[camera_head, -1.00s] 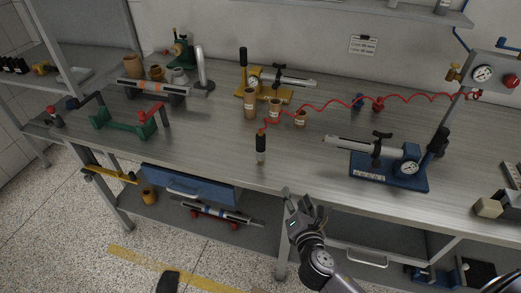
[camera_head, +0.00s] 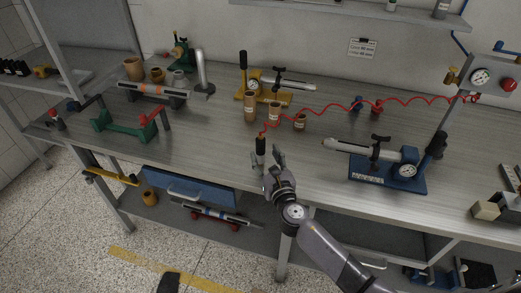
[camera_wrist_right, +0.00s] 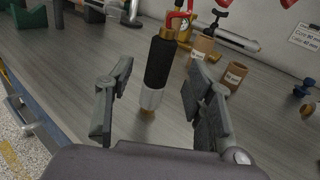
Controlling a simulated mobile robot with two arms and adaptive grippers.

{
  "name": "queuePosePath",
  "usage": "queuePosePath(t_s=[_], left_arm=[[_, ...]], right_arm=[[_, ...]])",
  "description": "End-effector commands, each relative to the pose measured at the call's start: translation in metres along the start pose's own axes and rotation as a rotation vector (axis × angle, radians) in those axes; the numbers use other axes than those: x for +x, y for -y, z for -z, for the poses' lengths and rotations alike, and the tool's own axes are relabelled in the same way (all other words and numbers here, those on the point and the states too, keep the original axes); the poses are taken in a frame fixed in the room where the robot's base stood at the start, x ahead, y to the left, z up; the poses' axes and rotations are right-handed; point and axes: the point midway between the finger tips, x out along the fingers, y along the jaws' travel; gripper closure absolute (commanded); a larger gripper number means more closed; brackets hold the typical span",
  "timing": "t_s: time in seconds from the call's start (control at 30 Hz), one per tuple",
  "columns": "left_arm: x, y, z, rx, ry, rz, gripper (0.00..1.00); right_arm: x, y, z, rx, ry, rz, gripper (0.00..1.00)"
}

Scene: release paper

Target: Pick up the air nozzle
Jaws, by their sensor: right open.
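In the right wrist view the nozzle (camera_wrist_right: 159,70) stands between and beyond the two fingers. My right gripper (camera_head: 268,160) is open and empty at the nozzle, its fingers on either side in the picture; I see no contact. In the right wrist view the right gripper (camera_wrist_right: 152,100) shows both finger pads apart. My left gripper is not in view.
Brown cylinders (camera_head: 250,107) stand behind the nozzle, near a yellow gauge stand (camera_head: 262,94). A blue gauge press (camera_head: 388,178) sits to the right. A green cradle (camera_head: 122,128) is at left. The grey bench top (camera_head: 210,135) left of the nozzle is clear.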

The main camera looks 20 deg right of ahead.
Motion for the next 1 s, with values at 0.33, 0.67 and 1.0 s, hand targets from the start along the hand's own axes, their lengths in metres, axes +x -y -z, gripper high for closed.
queuePosePath(t_s=[0.33,0.67,1.0], left_arm=[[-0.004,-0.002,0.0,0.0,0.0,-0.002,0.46],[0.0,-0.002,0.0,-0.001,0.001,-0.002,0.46],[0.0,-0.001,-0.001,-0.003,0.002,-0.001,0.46]], right_arm=[[0.038,0.0,-0.004,0.001,0.0,0.001,0.51],[0.056,0.0,-0.003,0.001,-0.001,0.0,0.51],[0.056,0.0,-0.003,0.0,-0.001,0.0,0.68]])
